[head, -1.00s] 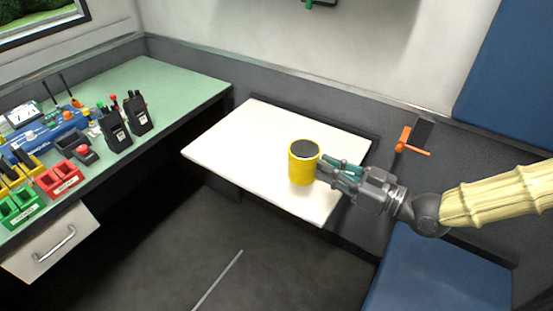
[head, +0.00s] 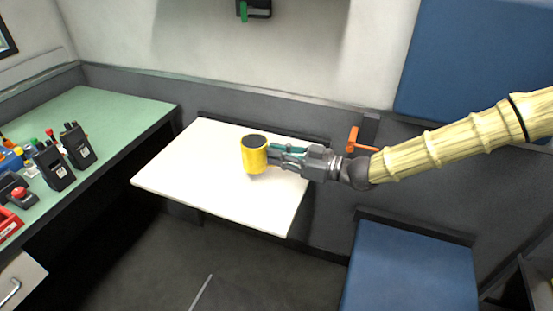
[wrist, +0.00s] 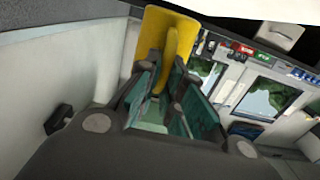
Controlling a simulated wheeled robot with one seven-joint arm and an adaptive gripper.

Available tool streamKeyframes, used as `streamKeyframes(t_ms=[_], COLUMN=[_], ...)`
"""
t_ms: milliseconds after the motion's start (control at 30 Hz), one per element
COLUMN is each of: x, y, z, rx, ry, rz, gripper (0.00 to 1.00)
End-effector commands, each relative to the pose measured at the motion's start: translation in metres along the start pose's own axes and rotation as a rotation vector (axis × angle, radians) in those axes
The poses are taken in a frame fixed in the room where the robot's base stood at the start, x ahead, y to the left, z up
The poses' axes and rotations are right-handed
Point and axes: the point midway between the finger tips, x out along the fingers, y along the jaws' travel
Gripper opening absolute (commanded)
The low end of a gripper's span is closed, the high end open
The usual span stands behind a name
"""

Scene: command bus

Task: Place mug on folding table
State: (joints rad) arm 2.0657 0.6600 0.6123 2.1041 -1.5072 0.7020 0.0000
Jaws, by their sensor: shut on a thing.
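The yellow mug (head: 254,156) with a dark top is in the middle of the head view, over the white folding table (head: 190,170). A small shadow shows under it, and I cannot tell for sure whether its base touches the table. My gripper (head: 277,157) comes from the right and is shut on the mug. In the wrist view the mug (wrist: 157,32) is at the top, and its handle lies between the fingers of my gripper (wrist: 168,85). The mug is nearly upright, tilted slightly.
A green desk (head: 105,108) with two black radios (head: 76,146) is at the left. A blue seat (head: 410,265) is at the lower right. An orange handle (head: 353,143) is on the wall behind my arm. The folding table's left part is bare.

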Motion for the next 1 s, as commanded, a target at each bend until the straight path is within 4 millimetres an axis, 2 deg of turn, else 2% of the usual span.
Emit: streamKeyframes(t_ms=[100, 367, 700, 1000], x=[0.006, 0.012, 0.013, 0.013], y=[0.012, 0.024, 0.024, 0.024], z=[0.000, 0.002, 0.035, 0.037], rx=[-0.001, -0.001, 0.001, -0.001], ry=[0.001, 0.000, 0.000, 0.000], rz=[0.000, 0.000, 0.001, 0.000], gripper=[0.00, 0.00, 0.00, 0.00])
